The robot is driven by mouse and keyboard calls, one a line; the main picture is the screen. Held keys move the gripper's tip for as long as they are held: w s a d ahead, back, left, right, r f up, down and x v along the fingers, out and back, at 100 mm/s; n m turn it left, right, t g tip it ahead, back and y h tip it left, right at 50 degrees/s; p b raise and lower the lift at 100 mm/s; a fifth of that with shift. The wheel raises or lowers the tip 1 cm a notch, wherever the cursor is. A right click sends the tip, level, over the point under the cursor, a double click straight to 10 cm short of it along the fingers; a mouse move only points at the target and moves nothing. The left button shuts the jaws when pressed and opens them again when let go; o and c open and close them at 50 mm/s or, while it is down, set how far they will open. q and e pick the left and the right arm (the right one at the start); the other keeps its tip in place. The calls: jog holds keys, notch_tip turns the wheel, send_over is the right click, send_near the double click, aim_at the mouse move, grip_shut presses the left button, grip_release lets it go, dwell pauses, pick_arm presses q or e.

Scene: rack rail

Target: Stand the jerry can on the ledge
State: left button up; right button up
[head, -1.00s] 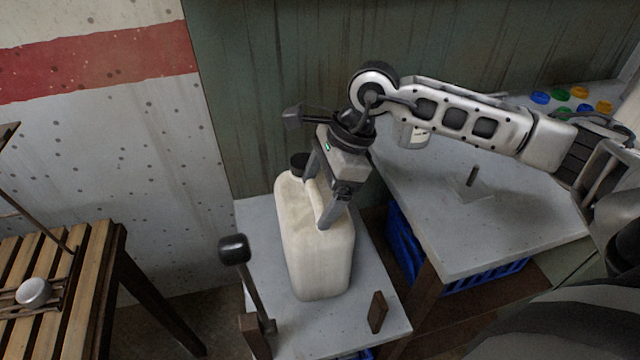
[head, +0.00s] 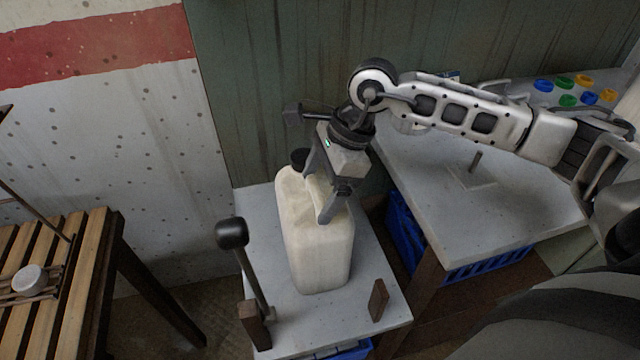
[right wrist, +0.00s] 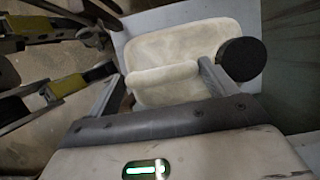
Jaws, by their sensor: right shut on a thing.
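The cream jerry can (head: 318,255) is upright over the grey ledge (head: 258,215), in the middle of the head view. I cannot tell whether its base touches the surface. Its dark cap (head: 299,158) is at the back left of its top. My right gripper (head: 318,200) is shut on the can's handle from above. In the right wrist view the can's top (right wrist: 185,55) and its black cap (right wrist: 241,59) show, with the handle (right wrist: 163,82) between my fingers. My left gripper is not in view.
A black-knobbed lever (head: 232,233) stands at the ledge's front left, and a small brown block (head: 378,300) at its front right. A grey table (head: 510,215) with colored caps (head: 567,100) lies right, above a blue crate (head: 405,232). A slatted wooden bench (head: 85,260) is left.

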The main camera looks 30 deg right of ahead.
jog(key=shift+w+f+b, duration=0.1)
jog(key=shift+f+b, duration=0.3)
jog(key=shift+b, duration=0.15)
jog(key=o, duration=1.9)
jog(key=shift+f, duration=0.2)
jog(key=v, duration=1.6)
jog(key=shift+s+r+b, duration=0.15)
jog(key=shift+s+b, duration=0.05)
jog(key=shift+b, duration=0.15)
jog(key=shift+d, duration=0.1)
